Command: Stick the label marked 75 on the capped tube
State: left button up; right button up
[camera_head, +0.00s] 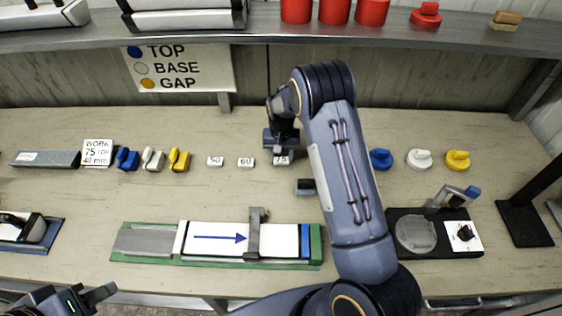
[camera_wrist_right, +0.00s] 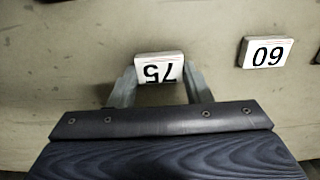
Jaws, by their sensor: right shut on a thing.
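The label marked 75 (camera_wrist_right: 160,68) is a small white block between the two fingers of my right gripper (camera_wrist_right: 160,88) in the right wrist view. My right gripper (camera_head: 283,152) is shut on it over the bench in the head view, where the label (camera_head: 284,160) is partly covered by the hand. The capped tube (camera_head: 215,238) is white with a blue arrow and a blue band at its right end. It lies in a green-edged tray (camera_head: 140,258), under a grey clamp (camera_head: 255,230). My left gripper (camera_head: 88,296) is at the lower left, apart from everything, with its fingers spread.
Labels 50 (camera_head: 215,161) and 60 (camera_head: 246,162) lie left of the right gripper. Blue, white and yellow caps (camera_head: 381,159) stand at the right. A black fixture (camera_head: 415,235) is at the lower right.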

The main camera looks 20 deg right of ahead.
aim_at(281, 159)
jog(key=shift+r+p, duration=0.45)
jog(key=shift+r, duration=2.3)
